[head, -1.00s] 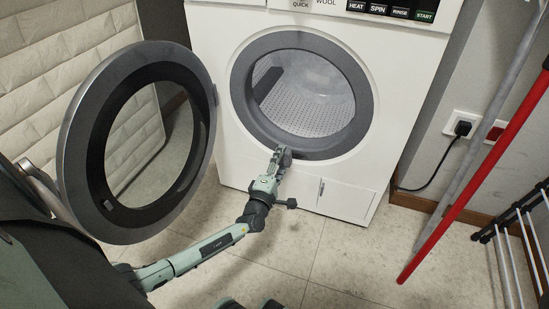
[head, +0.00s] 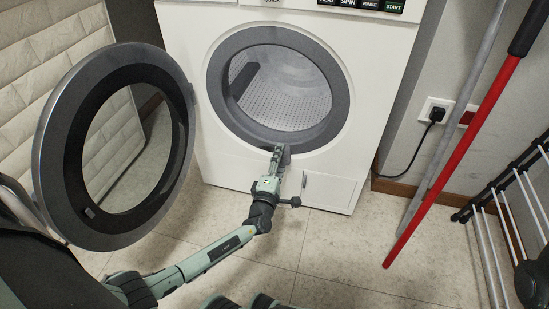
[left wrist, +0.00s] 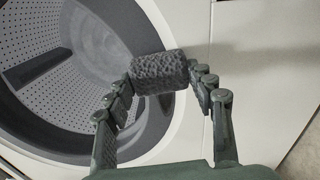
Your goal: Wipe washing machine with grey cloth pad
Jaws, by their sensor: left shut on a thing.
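The white washing machine (head: 190,60) stands ahead with its round door (head: 62,105) swung open to the left. Its drum (head: 285,95) is empty as far as I see. My left gripper (head: 280,155) is at the lower right of the door opening's dark ring. In the left wrist view, my left gripper (left wrist: 163,88) is shut on the dark grey cloth pad (left wrist: 158,72), held between its fingertips in front of the ring's edge and white front panel. I cannot tell whether the pad touches the machine. My right gripper is not in view.
A red pole (head: 450,165) and a grey pole lean at the right. A black and white rack (head: 505,215) stands at the far right. A plug with a black cable (head: 437,113) is on the wall. Tiled floor (head: 330,260) before the machine is clear.

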